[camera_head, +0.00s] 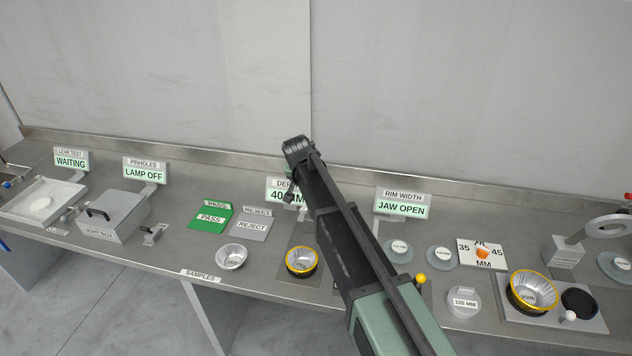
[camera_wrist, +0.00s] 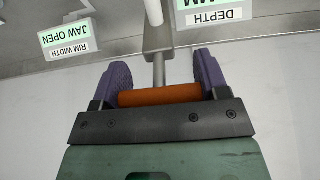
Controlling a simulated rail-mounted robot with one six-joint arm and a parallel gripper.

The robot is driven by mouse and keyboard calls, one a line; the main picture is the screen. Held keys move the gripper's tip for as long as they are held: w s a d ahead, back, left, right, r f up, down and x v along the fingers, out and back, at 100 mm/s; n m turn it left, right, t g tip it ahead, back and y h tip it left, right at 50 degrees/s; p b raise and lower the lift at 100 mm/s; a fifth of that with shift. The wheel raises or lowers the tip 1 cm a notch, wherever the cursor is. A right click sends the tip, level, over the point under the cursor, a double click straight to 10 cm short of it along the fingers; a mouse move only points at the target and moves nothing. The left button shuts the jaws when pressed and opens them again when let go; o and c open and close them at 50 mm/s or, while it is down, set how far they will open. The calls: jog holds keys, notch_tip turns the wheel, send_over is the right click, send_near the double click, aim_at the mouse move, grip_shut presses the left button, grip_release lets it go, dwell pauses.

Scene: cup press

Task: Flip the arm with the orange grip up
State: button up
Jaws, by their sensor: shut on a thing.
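The orange grip (camera_wrist: 160,95) is a short horizontal cylinder in the wrist view, lying crosswise between my fingers. The grey metal arm (camera_wrist: 159,68) runs from its middle to a metal bracket (camera_wrist: 157,38) at the top of the picture. My gripper (camera_wrist: 163,78) has its purple fingers at both ends of the grip and is shut on it. In the head view my own arm covers this spot, so the grip and my gripper are hidden there. The DEPTH sign (camera_head: 284,190) is partly covered by my arm.
The JAW OPEN sign (camera_head: 402,203) stands right of my arm. A yellow-rimmed cup (camera_head: 301,260) and a silver cup (camera_head: 232,256) are left of it. Another yellow-rimmed cup (camera_head: 534,291) is at the right. A grey wall rises behind the bench.

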jog(key=shift+w+d+r, duration=0.1)
jog(key=shift+w+r, duration=0.1)
jog(key=shift+w, duration=0.3)
jog(key=o, duration=1.3)
jog(key=p+v, duration=0.9)
jog(key=v, duration=0.1)
jog(key=shift+s+r+p, duration=0.25)
jog(key=shift+p, duration=0.1)
